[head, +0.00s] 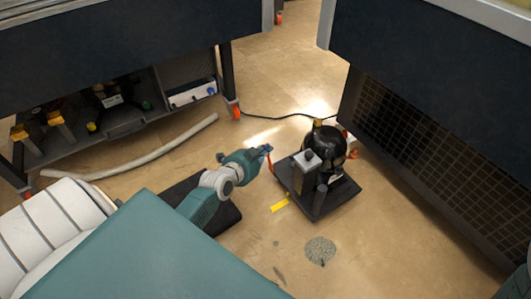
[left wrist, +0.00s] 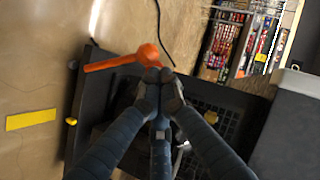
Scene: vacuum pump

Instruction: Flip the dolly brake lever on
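The dolly (head: 335,199) is a low black platform on the floor with the vacuum pump (head: 325,146) on it. The orange brake lever (head: 270,163) is at the dolly's left corner, beside my left gripper (head: 266,150). In the left wrist view, the lever (left wrist: 125,60) sticks out to the left just beyond the fingertips of my left gripper (left wrist: 160,77). The fingertips are together at the lever's wider end and cover part of it. They look shut, with nothing clearly between them; whether they touch the lever is unclear. My right gripper is not in view.
A yellow floor mark (head: 279,205) lies left of the dolly. A dark cable (head: 275,117) runs behind the pump. A dark cabinet with a grille (head: 430,150) stands close on the right. A pale hose (head: 150,155) lies at left.

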